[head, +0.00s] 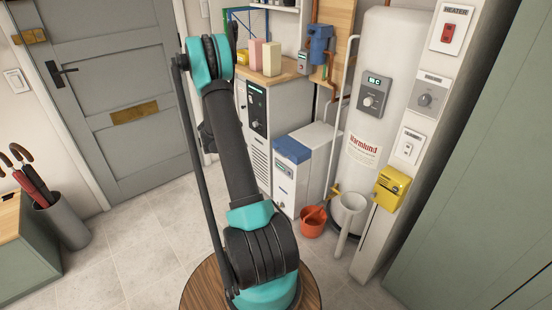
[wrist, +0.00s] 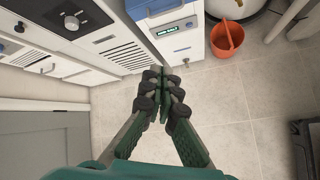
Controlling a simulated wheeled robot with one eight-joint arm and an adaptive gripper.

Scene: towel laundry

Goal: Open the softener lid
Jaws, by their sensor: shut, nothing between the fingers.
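The softener is a white cabinet (head: 284,187) with a small display on its front, standing on the floor between the larger appliance and the tank. Its blue lid (head: 292,150) lies flat on the front part of its top and looks closed. In the wrist view the softener's front (wrist: 184,46) is at the top middle, with its lit display. My gripper (wrist: 161,72) is shut and empty, pointing toward the softener's front and apart from it. In the head view my gripper cannot be made out; my arm crosses the middle.
An orange bucket (head: 313,221) stands on the floor right of the softener, also in the wrist view (wrist: 227,40). A white tank (head: 375,100) with pipes is behind it. A white appliance (head: 257,125) stands to the left. Tiled floor in front is clear.

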